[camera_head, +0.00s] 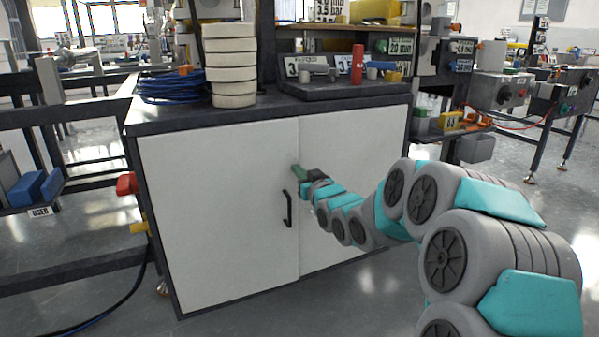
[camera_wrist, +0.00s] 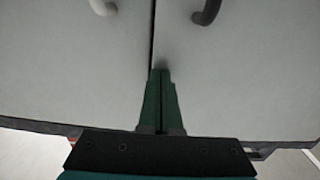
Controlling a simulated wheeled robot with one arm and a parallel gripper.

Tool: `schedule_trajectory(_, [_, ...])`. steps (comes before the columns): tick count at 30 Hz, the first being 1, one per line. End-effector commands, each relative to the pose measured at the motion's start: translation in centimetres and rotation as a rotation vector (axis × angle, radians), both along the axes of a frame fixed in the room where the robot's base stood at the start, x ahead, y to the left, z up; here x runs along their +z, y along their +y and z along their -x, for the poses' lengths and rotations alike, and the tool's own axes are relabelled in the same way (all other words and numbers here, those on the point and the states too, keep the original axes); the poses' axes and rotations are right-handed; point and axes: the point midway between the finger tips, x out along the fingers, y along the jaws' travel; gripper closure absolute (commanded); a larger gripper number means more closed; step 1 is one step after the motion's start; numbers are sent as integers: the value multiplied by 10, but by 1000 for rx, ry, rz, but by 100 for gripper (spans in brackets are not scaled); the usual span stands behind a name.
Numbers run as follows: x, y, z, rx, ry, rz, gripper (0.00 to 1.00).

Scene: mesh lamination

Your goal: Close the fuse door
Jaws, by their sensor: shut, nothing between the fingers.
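A cabinet has two white door panels, a left door (camera_head: 215,205) with a black handle (camera_head: 287,208) and a right door (camera_head: 355,150). Both look flush or nearly flush with the front; no label shows which is the fuse door. My gripper (camera_head: 296,168) has its green fingers shut and empty at the seam between the doors, above the black handle. The wrist view shows the fingertips (camera_wrist: 160,72) by the dark seam line (camera_wrist: 152,35), with a dark handle (camera_wrist: 208,12) and a pale handle (camera_wrist: 104,7) beyond. Whether the fingertips touch a door is unclear.
The dark cabinet top (camera_head: 290,108) carries stacked pale rings (camera_head: 232,75), a coiled blue cable (camera_head: 172,88) and a tray of small parts (camera_head: 340,85). A red part (camera_head: 126,184) sticks out at the cabinet's left. Open floor lies in front.

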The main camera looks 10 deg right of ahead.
Motion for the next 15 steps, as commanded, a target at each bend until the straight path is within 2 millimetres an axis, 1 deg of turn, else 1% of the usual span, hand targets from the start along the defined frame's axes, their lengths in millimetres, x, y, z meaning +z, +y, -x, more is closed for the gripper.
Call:
schedule_trajectory(2, [3, 0, -5, 11, 1, -3, 100])
schedule_trajectory(9, [2, 2, -18, 45, 1, -1, 100])
schedule_trajectory(15, [2, 2, -23, 55, -5, 0, 100])
